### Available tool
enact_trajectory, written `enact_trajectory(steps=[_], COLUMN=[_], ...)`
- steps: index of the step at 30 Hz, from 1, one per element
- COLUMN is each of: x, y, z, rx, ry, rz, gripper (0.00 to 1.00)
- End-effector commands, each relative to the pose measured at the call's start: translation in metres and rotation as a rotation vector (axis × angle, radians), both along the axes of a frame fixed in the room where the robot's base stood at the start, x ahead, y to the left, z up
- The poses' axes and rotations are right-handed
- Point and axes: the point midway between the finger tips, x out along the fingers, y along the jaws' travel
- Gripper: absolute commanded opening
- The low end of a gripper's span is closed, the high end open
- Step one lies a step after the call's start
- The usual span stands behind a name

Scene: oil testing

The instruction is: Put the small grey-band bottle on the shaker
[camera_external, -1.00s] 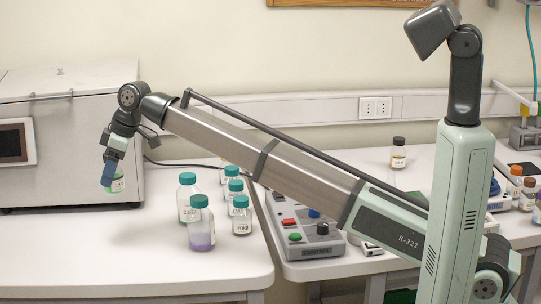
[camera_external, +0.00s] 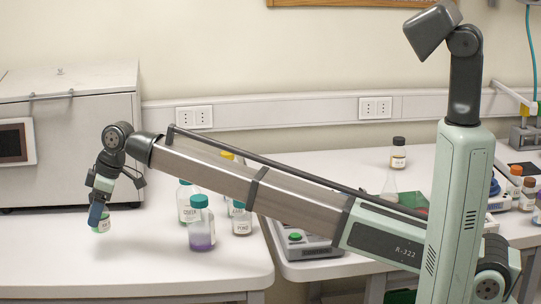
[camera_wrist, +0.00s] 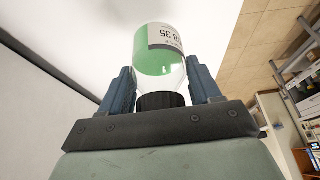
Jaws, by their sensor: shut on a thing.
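My gripper (camera_external: 97,213) is shut on a small bottle (camera_external: 102,225) with green contents and a white label, held over the left bench at the left of the external view. In the wrist view the bottle (camera_wrist: 158,55) sits between the two blue fingers of my gripper (camera_wrist: 160,92), its dark cap toward the palm. A grey strip shows along its label. A grey device with a green button (camera_external: 302,243) stands right of the bottles, partly behind my arm; I cannot tell for sure that it is the shaker.
A large metal box (camera_external: 75,150) stands at the back left. A dark-capped bottle (camera_external: 398,155) stands on the right bench. The left bench front is clear.

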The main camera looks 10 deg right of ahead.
Motion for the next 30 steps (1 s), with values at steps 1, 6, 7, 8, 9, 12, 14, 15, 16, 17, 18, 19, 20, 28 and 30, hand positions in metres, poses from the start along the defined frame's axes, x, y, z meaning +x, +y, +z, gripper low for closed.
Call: enact_trajectory(steps=[1, 6, 7, 8, 9, 12, 14, 15, 16, 17, 18, 19, 20, 28, 30], x=[-0.001, 0.0, 0.0, 0.0, 0.0, 0.0, 0.0, 0.0, 0.0, 0.0, 0.0, 0.0, 0.0, 0.0, 0.0], y=[-0.001, 0.0, 0.0, 0.0, 0.0, -0.001, -0.001, -0.001, -0.001, -0.001, -0.001, 0.0, 0.0, 0.0, 0.0], z=[-0.01, -0.03, -0.032, -0.033, -0.036, -0.046, -0.053, -0.059, -0.062, -0.065, -0.068, -0.068, -0.068, -0.069, -0.071], rx=[-0.002, 0.0, 0.0, -0.001, -0.001, -0.001, 0.0, -0.001, -0.001, -0.001, -0.001, -0.001, 0.0, 0.0, 0.0], ry=[0.001, 0.0, 0.0, 0.001, 0.001, 0.001, 0.0, 0.001, 0.001, 0.001, 0.001, 0.001, 0.0, 0.0, 0.0], rz=[0.0, -0.001, -0.001, -0.001, -0.001, -0.001, -0.001, -0.001, -0.001, -0.001, -0.001, -0.001, 0.0, 0.0, 0.0], gripper=[0.25, 0.25, 0.25, 0.25, 0.25, 0.25, 0.25, 0.25, 0.25, 0.25, 0.25, 0.25, 0.25, 0.25, 0.25])
